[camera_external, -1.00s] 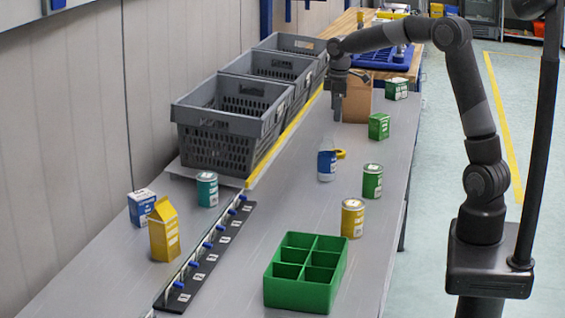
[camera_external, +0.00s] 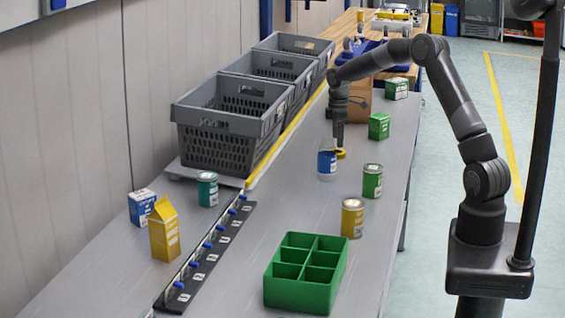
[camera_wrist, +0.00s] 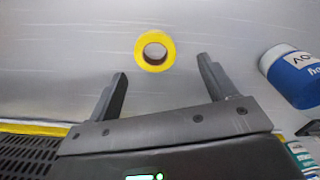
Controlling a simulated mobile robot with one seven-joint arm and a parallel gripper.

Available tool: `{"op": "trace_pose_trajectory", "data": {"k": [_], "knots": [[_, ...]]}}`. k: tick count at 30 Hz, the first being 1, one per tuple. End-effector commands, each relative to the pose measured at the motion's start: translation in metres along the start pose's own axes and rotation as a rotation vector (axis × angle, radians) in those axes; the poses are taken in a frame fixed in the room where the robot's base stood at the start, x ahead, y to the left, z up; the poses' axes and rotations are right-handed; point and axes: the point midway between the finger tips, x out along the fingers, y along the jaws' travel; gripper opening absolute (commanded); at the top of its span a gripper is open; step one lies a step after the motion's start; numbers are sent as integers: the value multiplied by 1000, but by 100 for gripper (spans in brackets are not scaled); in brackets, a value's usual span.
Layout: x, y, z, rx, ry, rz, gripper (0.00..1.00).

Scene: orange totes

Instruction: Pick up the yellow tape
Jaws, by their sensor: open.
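The yellow tape (camera_wrist: 169,57) is a ring lying flat on the grey table in the wrist view. It sits just beyond and between the two fingertips of my gripper (camera_wrist: 161,66), which are spread apart and empty. In the external view, the yellow tape (camera_external: 341,153) is partly hidden behind the white and blue bottle. There my gripper (camera_external: 338,143) points down, close above the tape. I see no contact with the tape.
The white and blue bottle (camera_external: 327,163) stands beside the tape; it also shows at right in the wrist view (camera_wrist: 294,75). A green can (camera_external: 372,182) and green carton (camera_external: 378,126) stand to the right. Grey crates (camera_external: 225,140) line the left. A cardboard box (camera_external: 362,104) is behind.

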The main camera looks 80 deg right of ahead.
Motion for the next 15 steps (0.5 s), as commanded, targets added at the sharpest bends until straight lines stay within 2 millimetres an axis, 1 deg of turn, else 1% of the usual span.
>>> {"op": "trace_pose_trajectory", "data": {"k": [5, 10, 12, 15], "knots": [[19, 4, 1, 1, -2, -3, 77], [45, 7, 2, 0, -2, -3, 77], [50, 7, 2, 0, -2, -3, 77], [51, 7, 2, 0, -1, -1, 77]]}}
